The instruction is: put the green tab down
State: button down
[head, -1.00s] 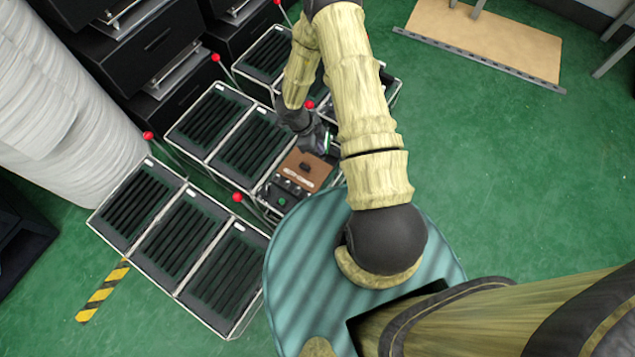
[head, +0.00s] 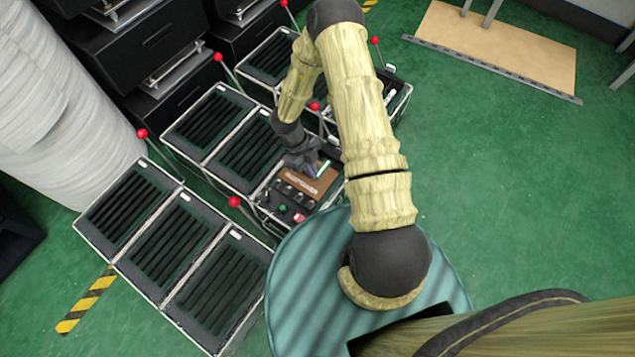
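The brown panel (head: 322,184) carries a pale label and sits beside a row of dark switches. My gripper (head: 311,171) is over the far part of this panel, just left of the green tab. Its fingers are dark, small and partly hidden, so I cannot tell whether they touch the tab or are open or shut.
A round green button (head: 283,208) and a red one (head: 299,218) sit at the panel box's near end. Black slatted boxes (head: 168,242) and several red-knobbed levers (head: 235,202) stand to the left. A tan board (head: 495,48) lies at the back right. Green floor (head: 510,190) is clear on the right.

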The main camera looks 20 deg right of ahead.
aim_at(315, 190)
jog(key=shift+f+b, duration=0.7)
jog(key=shift+f, duration=1.25)
jog(key=shift+f+b, duration=1.3)
jog(key=shift+f, duration=1.2)
jog(key=shift+f, duration=0.15)
jog(key=c, duration=1.7)
grip_release()
jog(key=p+v, duration=0.5)
jog(key=v, duration=0.7)
